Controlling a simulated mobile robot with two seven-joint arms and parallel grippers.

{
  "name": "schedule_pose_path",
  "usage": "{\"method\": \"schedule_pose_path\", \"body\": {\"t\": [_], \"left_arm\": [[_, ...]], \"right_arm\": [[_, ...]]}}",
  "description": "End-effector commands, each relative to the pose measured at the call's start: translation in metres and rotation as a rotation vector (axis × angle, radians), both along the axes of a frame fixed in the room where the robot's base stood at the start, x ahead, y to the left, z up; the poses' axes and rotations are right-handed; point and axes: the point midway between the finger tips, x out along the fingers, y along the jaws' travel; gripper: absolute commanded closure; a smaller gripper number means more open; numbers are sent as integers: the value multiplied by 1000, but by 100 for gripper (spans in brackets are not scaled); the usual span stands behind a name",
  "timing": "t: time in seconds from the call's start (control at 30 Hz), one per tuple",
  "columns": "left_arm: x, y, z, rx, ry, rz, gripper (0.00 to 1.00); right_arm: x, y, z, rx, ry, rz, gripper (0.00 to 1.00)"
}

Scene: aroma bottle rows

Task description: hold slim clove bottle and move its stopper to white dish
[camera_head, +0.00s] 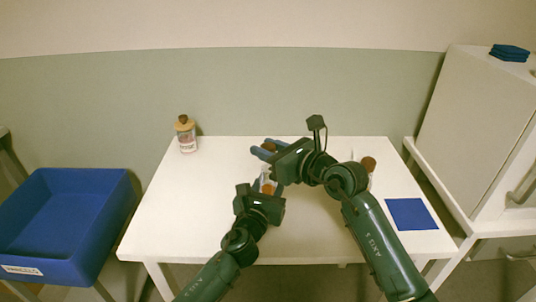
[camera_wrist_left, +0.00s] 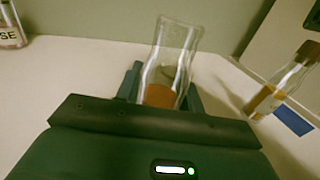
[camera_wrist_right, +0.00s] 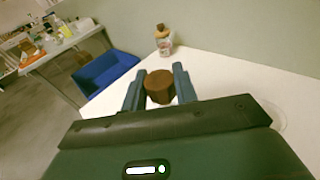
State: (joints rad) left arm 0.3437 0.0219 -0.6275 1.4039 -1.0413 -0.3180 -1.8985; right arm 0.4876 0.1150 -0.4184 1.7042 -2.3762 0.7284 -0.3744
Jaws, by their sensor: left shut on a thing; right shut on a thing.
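A slim clear glass bottle with amber contents, taken as the clove bottle (camera_head: 267,186), is upright over the table, its mouth open. My left gripper (camera_head: 267,188) is shut around it; the left wrist view shows the open bottle (camera_wrist_left: 170,65) between the fingers. No label on it is readable. My right gripper (camera_head: 264,149) is shut on a brown stopper (camera_wrist_right: 160,87), held above and apart from the bottle mouth; the stopper also shows in the head view (camera_head: 269,146). A faint pale round rim, possibly the white dish (camera_wrist_right: 276,116), lies right of the right gripper in its wrist view.
A wide bottle with a wooden lid (camera_head: 187,142) stands at the table's back left. Another slim stoppered bottle (camera_wrist_left: 283,80) stands right of the held one, partly behind my right arm in the head view. A blue mat (camera_head: 411,214) lies at right; a blue bin (camera_head: 70,215) stands left.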

Motion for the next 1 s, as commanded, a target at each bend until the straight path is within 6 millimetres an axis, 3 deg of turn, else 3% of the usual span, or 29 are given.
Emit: {"method": "schedule_pose_path", "body": {"t": [0.13, 0.37, 0.4, 0.7, 1.0], "left_arm": [[0, 0, -1, 1, 1, 1, 100], [0, 0, 0, 1, 1, 1, 100], [0, 0, 0, 1, 1, 1, 61], [0, 0, 0, 0, 1, 0, 37], [-4, 2, 0, 1, 1, 0, 37]], "right_arm": [[0, 0, 20, 0, -3, 0, 99], [0, 0, 23, 0, 0, 0, 99], [0, 0, 23, 0, 0, 0, 99], [0, 0, 23, 0, 0, 0, 99], [0, 0, 24, -2, 0, -1, 99]]}}
